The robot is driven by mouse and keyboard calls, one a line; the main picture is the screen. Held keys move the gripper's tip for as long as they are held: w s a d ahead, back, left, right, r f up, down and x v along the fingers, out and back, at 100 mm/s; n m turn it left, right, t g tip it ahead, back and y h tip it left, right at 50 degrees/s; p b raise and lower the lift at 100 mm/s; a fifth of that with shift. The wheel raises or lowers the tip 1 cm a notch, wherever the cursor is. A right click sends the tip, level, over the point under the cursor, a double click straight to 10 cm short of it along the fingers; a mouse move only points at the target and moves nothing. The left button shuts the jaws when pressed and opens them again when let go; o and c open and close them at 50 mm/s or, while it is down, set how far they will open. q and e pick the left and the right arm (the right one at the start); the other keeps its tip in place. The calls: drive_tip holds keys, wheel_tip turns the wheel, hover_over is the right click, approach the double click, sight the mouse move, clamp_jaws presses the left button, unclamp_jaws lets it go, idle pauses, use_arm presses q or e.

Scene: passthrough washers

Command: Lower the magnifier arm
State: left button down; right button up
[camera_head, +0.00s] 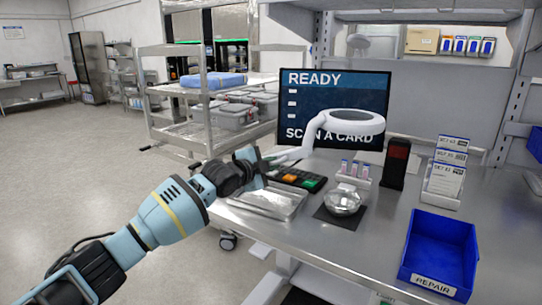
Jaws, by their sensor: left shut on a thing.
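The magnifier arm (308,138) is white and curves up from my left gripper to a white ring-shaped magnifier head (356,121). The head hangs above the bench, in front of the monitor. My left gripper (268,163) comes in from the left and is shut on the lower end of the magnifier arm. The fingertips and the exact grip are small and partly hidden. My right gripper is not in view.
The steel bench (385,231) holds a metal tray (262,207), a shiny bowl (343,200) on a dark mat, a black scanner (396,165), a card rack (443,184) and a blue REPAIR bin (438,250). A monitor (377,85) stands behind. A wire cart (170,127) is at left.

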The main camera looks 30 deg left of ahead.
use_arm(q)
drive_tip(key=shift+d+f, duration=0.25)
drive_tip(key=shift+f, duration=0.3)
drive_tip(key=shift+f+m, duration=0.2)
drive_tip(key=shift+m, duration=0.1)
drive_tip(key=shift+d+f, duration=0.1)
drive_tip(key=shift+f, duration=0.1)
drive_tip(key=c, duration=1.6)
unclamp_jaws()
drive_tip(key=shift+s, duration=0.1)
drive_tip(key=shift+o, duration=0.2)
drive_tip(key=shift+r, duration=0.1)
drive_tip(key=shift+r, duration=0.1)
